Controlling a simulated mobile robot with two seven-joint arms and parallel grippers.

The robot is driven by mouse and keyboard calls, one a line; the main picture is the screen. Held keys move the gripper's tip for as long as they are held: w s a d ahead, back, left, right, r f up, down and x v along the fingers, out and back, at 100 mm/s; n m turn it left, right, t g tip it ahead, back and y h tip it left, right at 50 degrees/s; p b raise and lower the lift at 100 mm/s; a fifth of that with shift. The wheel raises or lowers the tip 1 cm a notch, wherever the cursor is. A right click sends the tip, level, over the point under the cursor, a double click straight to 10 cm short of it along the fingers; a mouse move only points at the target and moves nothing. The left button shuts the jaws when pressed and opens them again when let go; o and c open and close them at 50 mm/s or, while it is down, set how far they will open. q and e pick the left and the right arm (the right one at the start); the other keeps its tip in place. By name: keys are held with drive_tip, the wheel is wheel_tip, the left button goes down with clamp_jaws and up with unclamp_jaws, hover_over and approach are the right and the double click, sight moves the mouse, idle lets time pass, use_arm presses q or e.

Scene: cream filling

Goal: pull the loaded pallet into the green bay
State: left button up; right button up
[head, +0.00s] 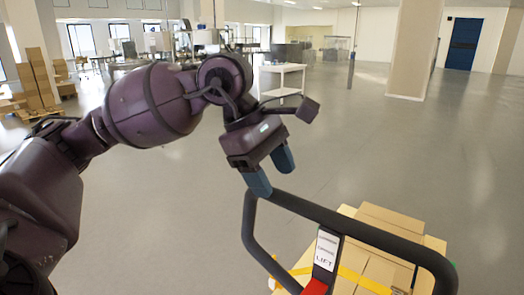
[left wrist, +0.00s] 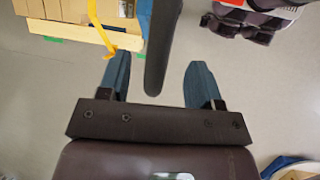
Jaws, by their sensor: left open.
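My left gripper (head: 271,174) is open at the left corner of the black handle loop (head: 355,226) of a pallet jack. In the left wrist view the dark handle bar (left wrist: 161,45) lies between the two blue fingers of the left gripper (left wrist: 158,62), with gaps on both sides. The loaded pallet's cardboard boxes (head: 392,219) stand behind the handle, with a yellow strap across them. The pallet's wooden edge (left wrist: 75,33) shows at upper left in the wrist view. A small green floor mark (left wrist: 53,39) lies beside it; the whole bay is not visible. My right gripper is not in view.
Open grey floor (head: 400,150) stretches beyond the pallet. A white table (head: 283,80) stands further back, a pillar (head: 412,50) at the back right, and stacked cartons (head: 38,80) at the far left. A red and dark object (left wrist: 255,14) shows at the wrist view's upper right.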

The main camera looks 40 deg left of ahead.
sight(282, 193)
use_arm(q)
drive_tip(key=shift+x, duration=2.8)
drive_tip(key=shift+r, duration=0.1)
clamp_jaws()
